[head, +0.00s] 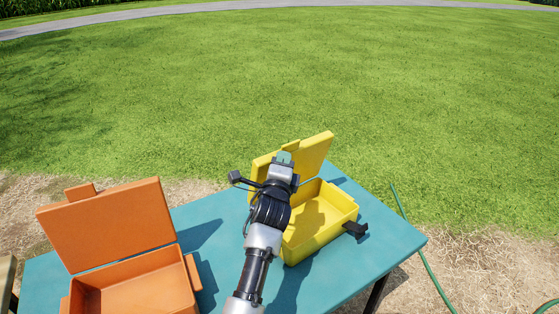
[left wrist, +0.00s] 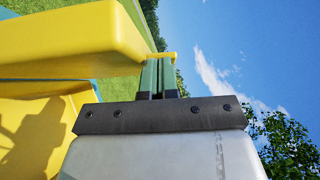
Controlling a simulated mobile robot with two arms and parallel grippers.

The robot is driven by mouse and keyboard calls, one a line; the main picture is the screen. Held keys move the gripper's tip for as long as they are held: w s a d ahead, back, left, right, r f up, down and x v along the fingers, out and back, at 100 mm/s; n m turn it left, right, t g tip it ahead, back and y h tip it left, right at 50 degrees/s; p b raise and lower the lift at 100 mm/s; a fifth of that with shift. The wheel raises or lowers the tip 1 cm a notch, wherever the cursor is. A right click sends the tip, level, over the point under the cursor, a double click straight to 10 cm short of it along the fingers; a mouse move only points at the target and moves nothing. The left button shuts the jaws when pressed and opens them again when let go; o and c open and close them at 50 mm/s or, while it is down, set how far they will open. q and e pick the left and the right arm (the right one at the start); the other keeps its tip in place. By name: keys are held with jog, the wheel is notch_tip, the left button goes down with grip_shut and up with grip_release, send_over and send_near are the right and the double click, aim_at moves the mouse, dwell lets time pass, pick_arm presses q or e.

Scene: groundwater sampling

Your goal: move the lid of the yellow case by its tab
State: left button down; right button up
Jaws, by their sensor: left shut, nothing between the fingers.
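The yellow case (head: 318,222) stands on the table with its lid (head: 316,153) raised and leaning back. The tab (head: 291,145) sits on the lid's top edge. My left gripper (head: 284,158) is shut and empty in front of the lid, just below the tab. In the left wrist view its green fingers (left wrist: 158,76) are together beside the edge of the yellow lid (left wrist: 70,42), close to a small yellow piece that appears to be the tab (left wrist: 162,57). I cannot tell whether they touch. My arm hides part of the case's left side. My right gripper is not in view.
An orange case (head: 140,285) with its lid (head: 108,224) open stands at the left of the blue table (head: 385,235). A black piece (head: 355,229) sits at the yellow case's right side. A green hose (head: 432,275) lies to the right. Grass lies behind.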

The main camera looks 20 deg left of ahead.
pick_arm(q)
jog(key=shift+d, duration=0.25)
jog(key=shift+a+r+p, duration=0.2)
jog(key=shift+r+p, duration=0.15)
jog(key=shift+p, duration=0.1)
jog(key=w+a+p, duration=0.1)
jog(key=p, duration=0.1)
jog(key=a+r+n+g+p, duration=0.1)
jog(key=p, duration=0.1)
jog(key=shift+w+a+r, duration=0.2)
jog(key=shift+w, duration=0.15)
jog(key=w+a+n+g+p, duration=0.1)
jog(key=p, duration=0.1)
jog(key=w+a+n+p, duration=0.1)
jog(key=a+p, duration=0.1)
jog(key=w+a+g+p, duration=0.1)
jog(key=a+p, duration=0.1)
jog(key=shift+w+f+n+g, duration=0.1)
jog(key=shift+f+n+g, duration=0.2)
jog(key=shift+n, duration=0.1)
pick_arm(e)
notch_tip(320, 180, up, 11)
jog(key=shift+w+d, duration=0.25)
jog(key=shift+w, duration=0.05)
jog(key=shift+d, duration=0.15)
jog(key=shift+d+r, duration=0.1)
